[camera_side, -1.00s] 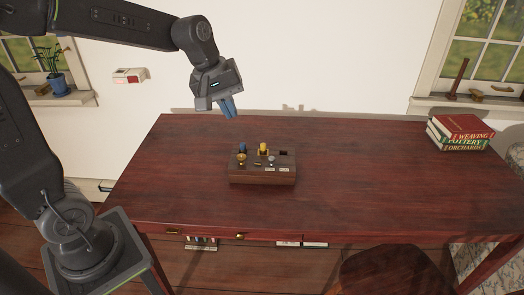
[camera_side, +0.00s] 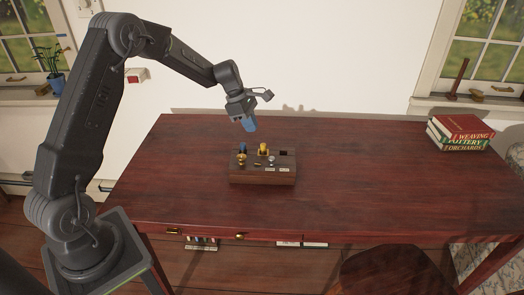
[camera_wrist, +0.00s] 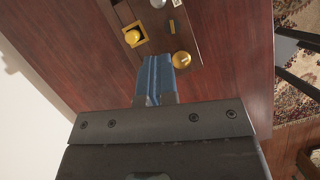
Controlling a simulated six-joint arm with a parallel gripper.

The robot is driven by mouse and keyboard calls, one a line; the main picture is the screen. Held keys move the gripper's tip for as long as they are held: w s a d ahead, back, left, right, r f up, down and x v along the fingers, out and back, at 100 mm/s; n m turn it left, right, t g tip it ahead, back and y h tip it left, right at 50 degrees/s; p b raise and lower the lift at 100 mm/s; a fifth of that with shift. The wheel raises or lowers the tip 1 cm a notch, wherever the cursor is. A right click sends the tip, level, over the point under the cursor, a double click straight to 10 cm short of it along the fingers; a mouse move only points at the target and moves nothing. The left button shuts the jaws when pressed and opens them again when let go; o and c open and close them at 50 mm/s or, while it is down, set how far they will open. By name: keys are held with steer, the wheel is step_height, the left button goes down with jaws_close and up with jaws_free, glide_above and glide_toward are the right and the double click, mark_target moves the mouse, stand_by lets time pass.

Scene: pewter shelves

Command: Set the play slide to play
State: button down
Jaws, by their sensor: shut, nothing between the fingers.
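A small wooden control box (camera_side: 262,178) sits near the middle of the desk. In the wrist view my gripper (camera_wrist: 154,72) is beside the brass knob (camera_wrist: 181,60) and yellow button (camera_wrist: 132,38); the blue piece is hidden.
The red-brown desk (camera_side: 370,180) is clear around the box. A stack of books (camera_side: 460,133) lies at its far right. A dark chair (camera_side: 390,272) stands at the front, and the white wall (camera_side: 330,60) is behind.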

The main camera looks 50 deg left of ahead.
mark_target(272, 161)
steer(key=x, duration=1)
stand_by(0.3)
